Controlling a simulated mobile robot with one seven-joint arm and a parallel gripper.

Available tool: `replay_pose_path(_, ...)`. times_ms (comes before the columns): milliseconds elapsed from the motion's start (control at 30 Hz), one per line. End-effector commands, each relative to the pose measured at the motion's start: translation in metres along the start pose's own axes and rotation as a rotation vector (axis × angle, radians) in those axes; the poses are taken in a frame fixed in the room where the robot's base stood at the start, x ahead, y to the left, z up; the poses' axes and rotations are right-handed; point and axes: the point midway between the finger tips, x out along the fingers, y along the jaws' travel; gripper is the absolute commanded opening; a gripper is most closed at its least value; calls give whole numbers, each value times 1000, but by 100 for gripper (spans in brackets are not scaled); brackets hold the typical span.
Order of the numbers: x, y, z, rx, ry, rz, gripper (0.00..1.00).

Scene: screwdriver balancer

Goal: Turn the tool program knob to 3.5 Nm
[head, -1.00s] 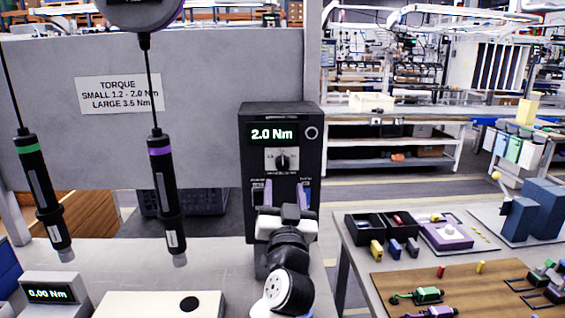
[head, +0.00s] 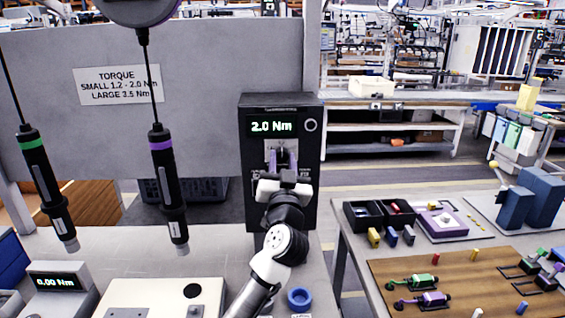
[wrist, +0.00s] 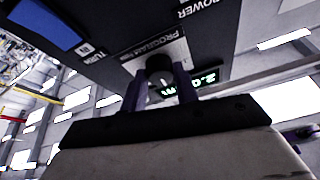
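The black controller box (head: 246,180) stands upright at the back of the bench. Its display (head: 271,126) reads 2.0 Nm. The program knob sits on a light plate below the display; in the head view my gripper mostly hides it. In the wrist view the dark knob (wrist: 160,82) shows between the two purple fingers, in front of the plate marked PROGRAM (wrist: 160,50). My gripper (head: 282,160) is at the box front with its fingers spread on either side of the knob. I cannot tell whether they touch it.
Two hanging screwdrivers, green-banded (head: 45,190) and purple-banded (head: 168,190), hang left of the box. A torque sign (head: 118,84) is on the grey panel. A 0.00 Nm meter (head: 58,283) and a blue ring (head: 299,298) are on the bench. A parts table (head: 350,245) stands right.

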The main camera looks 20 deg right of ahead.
Motion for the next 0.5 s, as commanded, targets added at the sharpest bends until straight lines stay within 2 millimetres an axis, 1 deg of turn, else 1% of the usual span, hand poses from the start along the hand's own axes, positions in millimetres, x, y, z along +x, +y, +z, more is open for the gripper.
replay_pose_path(33,0,0,0,0,0,0,16)
replay_pose_path(100,0,0,0,0,0,0,7)
replay_pose_path(333,0,0,0,15,0,6,7)
replay_pose_path(500,0,-1,1,72,3,29,7)
